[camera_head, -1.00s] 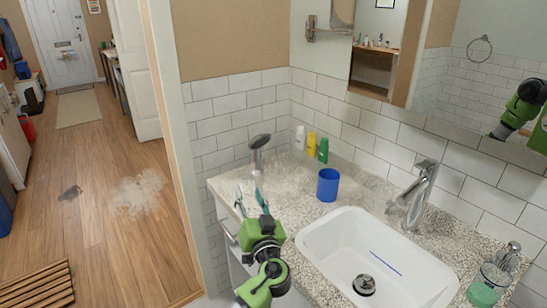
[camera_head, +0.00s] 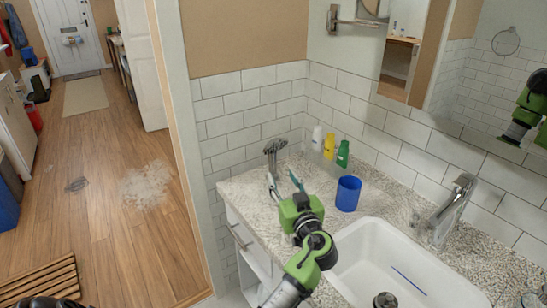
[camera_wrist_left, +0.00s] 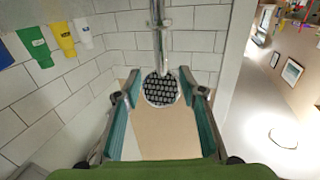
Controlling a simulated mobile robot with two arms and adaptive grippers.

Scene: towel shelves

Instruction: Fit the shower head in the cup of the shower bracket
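The shower head (camera_head: 274,147) is chrome with a slim handle. It is upright at the counter's back left corner, head on top. In the left wrist view its round dark perforated face (camera_wrist_left: 160,89) shows between the teal fingertips, with a gap on each side, and its handle runs up the picture. My left gripper (camera_head: 284,184) is open, just in front of the shower head over the counter. What bears the handle's lower end is hidden. I cannot make out a bracket cup for certain. A chrome wall fitting (camera_head: 335,19) shows at the top. My right gripper is not directly in view.
A blue cup (camera_head: 347,193) stands right of my gripper on the speckled counter (camera_head: 240,187). White, yellow and green bottles stand behind. The white sink (camera_head: 375,258) and chrome tap (camera_head: 455,205) are to the right. Tiled walls close the back and left; a mirror hangs above.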

